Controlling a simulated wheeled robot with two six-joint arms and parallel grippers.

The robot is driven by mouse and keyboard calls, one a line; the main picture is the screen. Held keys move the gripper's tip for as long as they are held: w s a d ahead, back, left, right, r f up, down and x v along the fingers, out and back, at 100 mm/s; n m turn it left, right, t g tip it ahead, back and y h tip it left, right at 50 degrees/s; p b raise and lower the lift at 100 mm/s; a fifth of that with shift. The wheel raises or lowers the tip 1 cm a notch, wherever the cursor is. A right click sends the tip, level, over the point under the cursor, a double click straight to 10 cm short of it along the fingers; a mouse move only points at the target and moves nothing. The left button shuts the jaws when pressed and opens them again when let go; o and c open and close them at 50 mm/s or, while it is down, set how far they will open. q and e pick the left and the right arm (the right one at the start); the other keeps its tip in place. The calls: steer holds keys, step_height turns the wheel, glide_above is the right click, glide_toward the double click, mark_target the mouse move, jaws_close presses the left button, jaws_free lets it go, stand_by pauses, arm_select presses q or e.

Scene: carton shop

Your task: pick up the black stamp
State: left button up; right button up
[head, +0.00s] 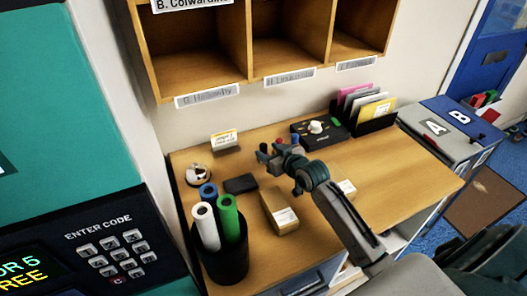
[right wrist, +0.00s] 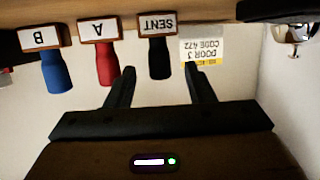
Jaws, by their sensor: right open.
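The black stamp (right wrist: 158,55), its wooden block labelled "SENT", shows upside down in the right wrist view. It stands beside a red stamp (right wrist: 105,60) labelled "A" and a blue stamp (right wrist: 53,68) labelled "B". My right gripper (right wrist: 160,78) is open, with one finger on each side of the black handle in the picture; no contact shows. In the head view my right gripper (head: 268,153) is over the back of the desk, near the red stamp (head: 279,141) and blue stamp (head: 294,140). I cannot make out the black stamp there. My left gripper is not in view.
A door-code card (head: 225,139), a bell (head: 198,173) and a black pad (head: 241,183) are left of the gripper. A pot of rolls (head: 222,262) and a small carton (head: 280,211) are nearer. The desk's right side (head: 410,170) is clear.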

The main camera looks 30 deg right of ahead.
steer(key=shift+x, duration=0.75)
steer(key=shift+s, duration=0.1)
steer(key=shift+c, duration=0.9)
jaws_close()
